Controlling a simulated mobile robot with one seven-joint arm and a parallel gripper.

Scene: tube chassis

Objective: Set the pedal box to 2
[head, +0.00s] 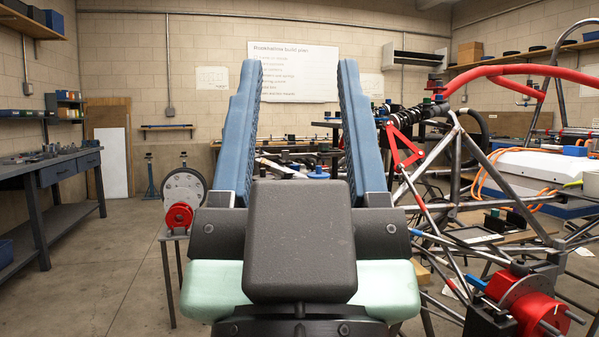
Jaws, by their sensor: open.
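My gripper (300,78) fills the middle of the head view, pointing away from me. Its two blue stepped fingers stand wide apart, with no object held between them. The tube chassis (455,180) stands on the right, with bare metal tubes and red tubes. I cannot make out the pedal box or any setting on it. The gripper's body and fingers hide part of the area straight ahead, including part of the chassis's left side.
A dark workbench (50,168) runs along the left wall. A small stand with a red and grey disc unit (180,215) is left of my gripper. A red hub (525,300) juts out at lower right. The floor (95,270) at left is clear. A whiteboard (293,75) hangs behind.

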